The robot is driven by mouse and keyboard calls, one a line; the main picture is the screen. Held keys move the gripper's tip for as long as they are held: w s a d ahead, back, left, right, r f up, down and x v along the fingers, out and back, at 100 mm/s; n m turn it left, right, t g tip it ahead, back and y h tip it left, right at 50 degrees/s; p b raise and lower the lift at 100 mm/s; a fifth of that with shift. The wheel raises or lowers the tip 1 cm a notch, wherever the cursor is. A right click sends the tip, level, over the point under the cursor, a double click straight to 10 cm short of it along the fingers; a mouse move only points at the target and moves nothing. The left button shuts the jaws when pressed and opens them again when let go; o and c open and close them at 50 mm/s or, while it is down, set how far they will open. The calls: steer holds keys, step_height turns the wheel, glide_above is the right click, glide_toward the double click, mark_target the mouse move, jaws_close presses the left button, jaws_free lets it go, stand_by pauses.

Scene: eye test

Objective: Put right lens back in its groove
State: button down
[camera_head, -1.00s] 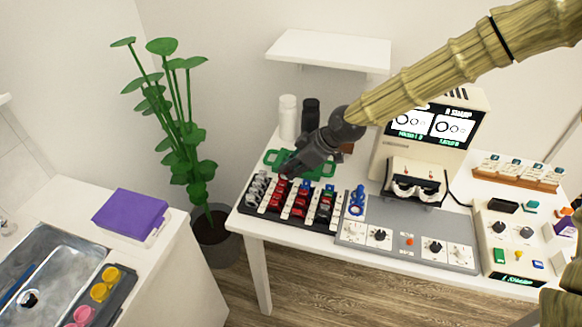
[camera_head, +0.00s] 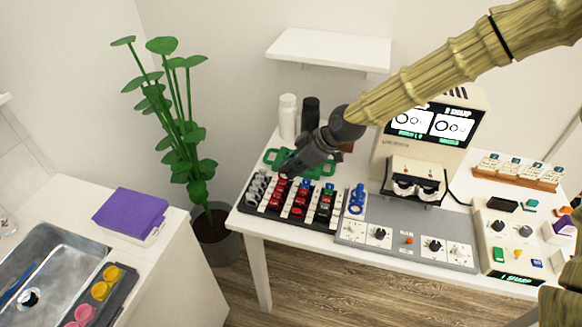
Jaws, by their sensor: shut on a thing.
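My gripper (camera_head: 288,172) is at the back of the black lens rack (camera_head: 270,211), over its left-hand part. Its fingers are shut, and a small red lens (camera_head: 282,183) shows right at their tips. I cannot tell whether that lens sits in a groove or just above it. The rack holds several red, blue, green and grey lenses in rows. The eye-test machine (camera_head: 418,178) stands to the right, with a white two-eyed lens holder on its front. Its screen (camera_head: 435,124) shows rings and the words "R SHARP".
A green tray (camera_head: 325,164) lies behind the rack. A white bottle (camera_head: 288,117) and a black bottle (camera_head: 310,114) stand behind it. A grey control panel (camera_head: 405,240) with a blue object (camera_head: 357,199) lies right of the rack. A white shelf (camera_head: 330,47) hangs above.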

steer(key=shift+f+b, duration=0.6)
steer(key=shift+f, duration=0.95)
steer(key=c, duration=1.5)
jaws_free()
steer(key=shift+r, duration=0.1)
steer(key=v, duration=1.2)
